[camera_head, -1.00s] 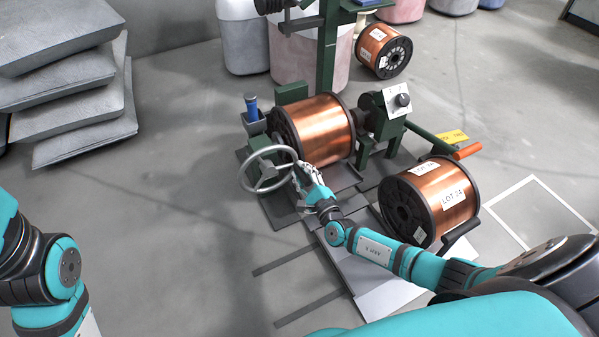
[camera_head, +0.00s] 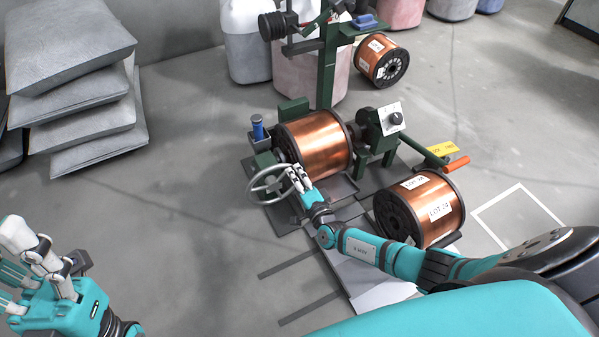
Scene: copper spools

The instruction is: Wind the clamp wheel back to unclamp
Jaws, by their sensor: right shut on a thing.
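The clamp wheel (camera_head: 257,191), a grey spoked handwheel, sits at the left end of the green winding stand, in front of the mounted copper spool (camera_head: 318,143). My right gripper (camera_head: 294,177) is shut on the right side of the wheel's rim, and its fingers hide that part of the rim. The mounted spool sits between the wheel side and the stand's right-hand support. My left gripper (camera_head: 48,255) is at the lower left, far from the wheel, with its fingers apart and nothing seen between them.
An orange handle (camera_head: 456,164) juts out on the right. Grey sacks (camera_head: 85,110) are stacked at the left. Floor between the sacks and stand is clear.

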